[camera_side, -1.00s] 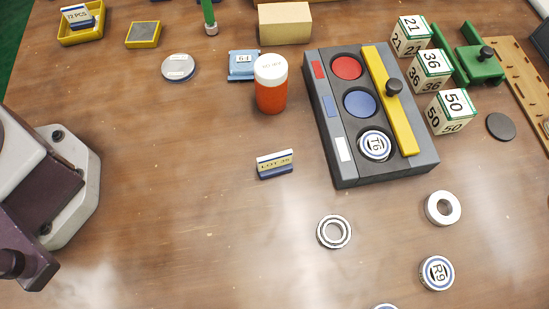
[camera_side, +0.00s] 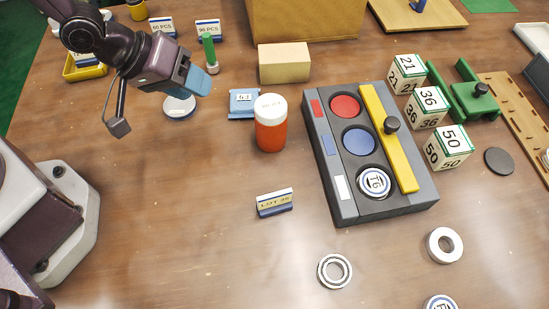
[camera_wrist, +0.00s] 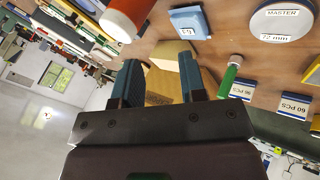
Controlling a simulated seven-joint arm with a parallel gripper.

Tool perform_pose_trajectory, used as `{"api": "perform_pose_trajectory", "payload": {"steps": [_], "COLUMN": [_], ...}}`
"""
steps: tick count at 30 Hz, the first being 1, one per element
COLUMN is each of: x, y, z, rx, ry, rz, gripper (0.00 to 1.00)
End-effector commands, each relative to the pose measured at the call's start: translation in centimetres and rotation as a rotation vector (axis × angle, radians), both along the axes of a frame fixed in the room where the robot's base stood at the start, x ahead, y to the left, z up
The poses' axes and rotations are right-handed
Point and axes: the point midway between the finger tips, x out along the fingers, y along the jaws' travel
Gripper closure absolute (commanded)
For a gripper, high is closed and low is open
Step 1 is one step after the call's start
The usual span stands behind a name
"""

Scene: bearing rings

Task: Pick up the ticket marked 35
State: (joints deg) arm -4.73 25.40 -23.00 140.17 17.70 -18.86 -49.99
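A small ticket stand (camera_side: 275,203) with a white face and dark blue base stands upright on open table, left of the dark tray. It reads "LOT" and a number that is too small to read surely, perhaps 35. My gripper (camera_side: 203,82) is raised at the upper left of the side view, well away from this stand. In the wrist view my gripper (camera_wrist: 158,62) has its two blue fingers apart with nothing between them. A tan block shows beyond the gap. The ticket stand is not visible in the wrist view.
Other tickets read "60 PCS" (camera_side: 163,27) and "96 PCS" (camera_side: 208,30). An orange jar (camera_side: 270,128) stands behind the LOT stand. Near my gripper are a green-handled plug gauge (camera_side: 208,52), a master disc (camera_side: 179,105) and a blue packet (camera_side: 243,103). The table's left middle is clear.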

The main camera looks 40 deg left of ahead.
Motion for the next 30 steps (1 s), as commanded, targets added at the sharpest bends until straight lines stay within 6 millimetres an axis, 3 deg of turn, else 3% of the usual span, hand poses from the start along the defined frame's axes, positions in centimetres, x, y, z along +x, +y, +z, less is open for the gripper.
{"api": "perform_pose_trajectory", "payload": {"steps": [1,6,10,15,19,24,30], "x": [-0.7,-3.2,-5.4,-7.9,-9.1,-9.6,-9.8], "y": [-1.6,-6.9,-10.5,-13.9,-15.1,-15.0,-14.4], "z": [-1.7,-4.9,-5.9,-5.5,-4.5,-3.6,-3.4], "rx": [-0.087,-0.428,-0.713,-1.105,-1.402,-1.706,-1.859], "ry": [0.041,0.166,0.292,0.484,0.632,0.763,0.817], "rz": [0.014,0.109,0.221,0.427,0.621,0.85,0.974], "gripper": [0.62,0.62,0.62,0.62,0.62,0.62,0.62]}}
